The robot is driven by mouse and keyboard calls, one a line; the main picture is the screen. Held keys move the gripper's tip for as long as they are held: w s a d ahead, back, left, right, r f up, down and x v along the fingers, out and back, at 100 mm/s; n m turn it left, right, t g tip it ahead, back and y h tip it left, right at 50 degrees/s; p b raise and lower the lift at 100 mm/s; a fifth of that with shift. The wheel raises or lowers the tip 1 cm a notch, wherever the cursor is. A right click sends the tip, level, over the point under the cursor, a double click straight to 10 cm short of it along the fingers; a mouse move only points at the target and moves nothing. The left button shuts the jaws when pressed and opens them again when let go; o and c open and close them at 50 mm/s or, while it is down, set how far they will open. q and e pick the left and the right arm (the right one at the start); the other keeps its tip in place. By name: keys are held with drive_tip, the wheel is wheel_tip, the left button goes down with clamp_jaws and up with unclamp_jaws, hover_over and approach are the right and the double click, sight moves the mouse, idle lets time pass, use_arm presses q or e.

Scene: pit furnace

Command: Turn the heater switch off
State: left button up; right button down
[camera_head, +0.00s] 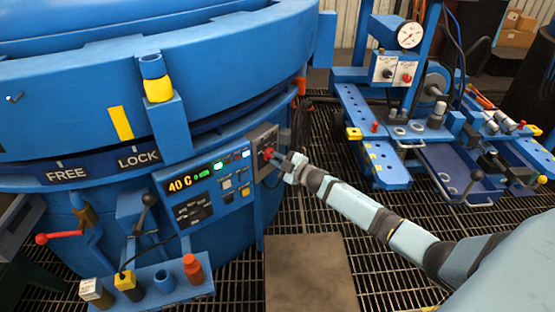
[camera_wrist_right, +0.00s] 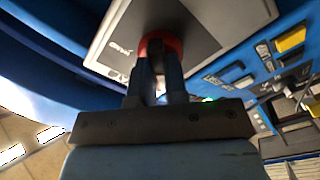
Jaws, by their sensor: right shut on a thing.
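The heater switch, a red knob (camera_head: 268,153), sits on a grey plate (camera_head: 262,140) at the right end of the blue furnace's control panel. It also shows in the right wrist view as a red round knob (camera_wrist_right: 161,45). My right gripper (camera_head: 277,158) reaches the knob from the right, and its fingers (camera_wrist_right: 158,75) are shut on it. The fingers hide part of the knob, and I cannot read which position it points to. My left gripper is not in view.
The panel has several buttons (camera_head: 227,184) left of the knob. A shelf (camera_head: 150,287) with a red plug (camera_head: 193,268) and a black lever (camera_head: 148,200) lie further left. A blue machine with a gauge (camera_head: 409,35) stands at the right. Grated floor lies between.

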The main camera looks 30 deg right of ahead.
sight(275, 158)
drive_tip(key=c, duration=1.1)
unclamp_jaws()
drive_tip(key=shift+c, duration=0.2)
drive_tip(key=shift+s, duration=0.1)
